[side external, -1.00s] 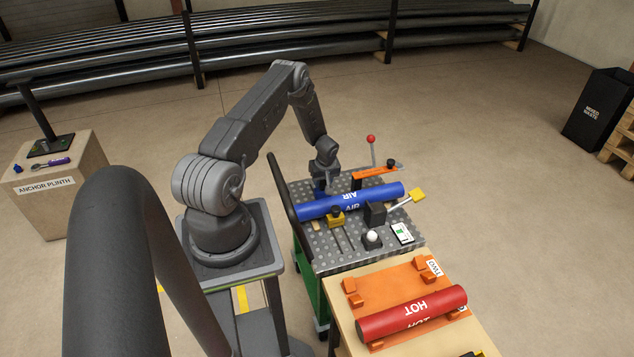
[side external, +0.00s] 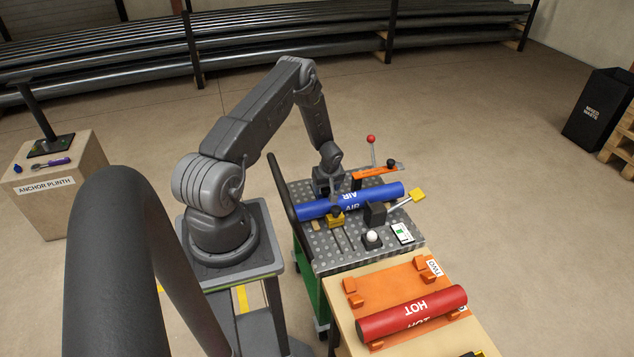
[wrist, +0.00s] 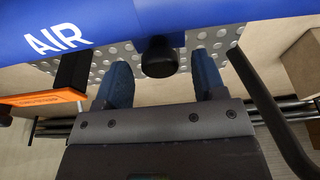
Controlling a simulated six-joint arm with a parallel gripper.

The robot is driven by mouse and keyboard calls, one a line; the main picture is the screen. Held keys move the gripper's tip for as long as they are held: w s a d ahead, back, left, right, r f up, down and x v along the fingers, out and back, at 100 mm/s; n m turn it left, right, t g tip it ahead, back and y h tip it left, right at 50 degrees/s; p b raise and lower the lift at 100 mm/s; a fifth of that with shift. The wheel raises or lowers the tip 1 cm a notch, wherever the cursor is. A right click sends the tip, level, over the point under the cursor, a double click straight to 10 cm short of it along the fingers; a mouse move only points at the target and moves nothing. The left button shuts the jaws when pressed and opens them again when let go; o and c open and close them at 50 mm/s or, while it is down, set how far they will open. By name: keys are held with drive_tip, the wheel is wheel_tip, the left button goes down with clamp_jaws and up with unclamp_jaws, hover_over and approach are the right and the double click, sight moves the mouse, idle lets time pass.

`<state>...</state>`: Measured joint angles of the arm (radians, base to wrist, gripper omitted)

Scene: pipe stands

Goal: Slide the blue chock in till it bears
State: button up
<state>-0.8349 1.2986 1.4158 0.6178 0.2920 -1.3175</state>
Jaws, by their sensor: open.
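A blue pipe marked AIR (side external: 372,195) lies across the metal-topped cart; it also fills the top of the wrist view (wrist: 60,30). A blue block, apparently the chock (wrist: 195,14), shows beside the pipe in the wrist view, with a black knob (wrist: 159,57) in front of it. I cannot tell whether it touches the pipe. The pipe hides it in the side view. My gripper (wrist: 160,75) is open on the pipe's far side, one finger on each side of the knob with gaps. A yellow chock (side external: 337,220) sits at the pipe's near side.
An orange bar (side external: 375,174) stands behind the pipe. A red HOT pipe (side external: 412,313) lies on the front table. A dark handrail (side external: 283,205) edges the cart.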

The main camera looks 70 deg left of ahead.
sight(326, 188)
drive_tip(key=shift+r, duration=0.1)
drive_tip(key=shift+a+v, duration=0.25)
drive_tip(key=shift+v, duration=0.85)
drive_tip(key=shift+a+v, duration=0.3)
drive_tip(key=shift+v, duration=0.8)
drive_tip(key=shift+a+v, duration=0.25)
drive_tip(key=shift+v, duration=0.85)
drive_tip(key=shift+r, duration=0.25)
drive_tip(key=w+d+r+m+t, duration=0.1)
drive_tip(key=w+d+r+m, duration=0.15)
drive_tip(key=d+r, duration=0.6)
drive_tip(key=w+d+r+m+t, duration=0.1)
drive_tip(key=d+r+m, duration=0.3)
drive_tip(key=r, duration=0.7)
drive_tip(key=w+d+r+m+t, duration=0.1)
drive_tip(key=w+d+r+m, duration=0.1)
drive_tip(key=d+r, duration=0.65)
drive_tip(key=s+d+r+m+t+h, duration=0.1)
drive_tip(key=s+d+r+m, duration=0.3)
drive_tip(key=s+d, duration=0.5)
drive_tip(key=s+d+r+m+t+h, duration=0.1)
drive_tip(key=s+d+r+m, duration=0.4)
drive_tip(key=s+d+r, duration=0.3)
drive_tip(key=shift+s+d+t+h, duration=0.35)
drive_tip(key=shift+s+d, duration=0.25)
drive_tip(key=shift+d, duration=0.25)
drive_tip(key=shift+m, duration=0.25)
